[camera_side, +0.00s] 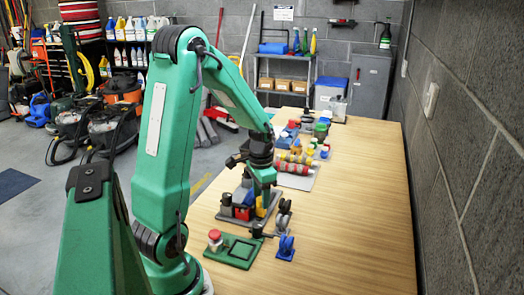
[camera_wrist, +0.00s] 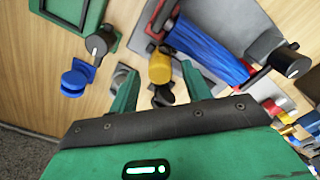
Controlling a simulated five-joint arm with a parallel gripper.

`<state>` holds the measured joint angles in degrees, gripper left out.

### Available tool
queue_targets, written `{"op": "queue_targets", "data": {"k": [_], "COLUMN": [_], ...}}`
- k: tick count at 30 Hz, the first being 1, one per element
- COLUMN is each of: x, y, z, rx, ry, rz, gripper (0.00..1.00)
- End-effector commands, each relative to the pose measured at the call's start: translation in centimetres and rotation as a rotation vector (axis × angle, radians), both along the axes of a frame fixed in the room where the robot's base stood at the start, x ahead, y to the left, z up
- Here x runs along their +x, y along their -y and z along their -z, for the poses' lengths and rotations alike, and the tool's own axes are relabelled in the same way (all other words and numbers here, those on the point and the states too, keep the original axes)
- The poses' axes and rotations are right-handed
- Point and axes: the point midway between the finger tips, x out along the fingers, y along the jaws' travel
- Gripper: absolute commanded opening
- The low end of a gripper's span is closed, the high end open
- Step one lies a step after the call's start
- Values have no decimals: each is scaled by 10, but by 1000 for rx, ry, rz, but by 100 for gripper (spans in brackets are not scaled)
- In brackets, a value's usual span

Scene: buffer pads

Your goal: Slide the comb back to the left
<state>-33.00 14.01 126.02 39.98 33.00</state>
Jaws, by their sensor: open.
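My gripper (camera_side: 264,190) is low over a grey base on the table. In the wrist view its green fingers (camera_wrist: 156,74) are apart, with a yellow rounded piece (camera_wrist: 160,66) showing between and just beyond them. I cannot see the fingers touching it. No part is clearly recognisable as the comb. In the side view the grey base (camera_side: 262,217) carries red, blue and yellow parts, partly hidden by my gripper.
A green framed tray (camera_side: 232,251) with a red-capped jar (camera_side: 214,239) stands nearer the camera. A blue piece (camera_side: 286,247) and dark round knobs (camera_side: 284,208) sit close by. Several coloured items, including red-and-yellow rollers (camera_side: 294,167), stand farther back. Bare table (camera_side: 365,205) lies to the right.

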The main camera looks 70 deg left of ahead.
Motion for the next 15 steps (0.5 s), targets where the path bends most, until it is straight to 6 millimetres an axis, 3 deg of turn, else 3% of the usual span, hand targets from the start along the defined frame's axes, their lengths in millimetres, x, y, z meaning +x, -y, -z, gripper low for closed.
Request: {"op": "queue_targets", "data": {"k": [11,15], "x": [0,0], "y": [0,0], "z": [5,5], "rx": [0,0], "ry": [0,0], "rz": [0,0], "gripper": [48,23]}}
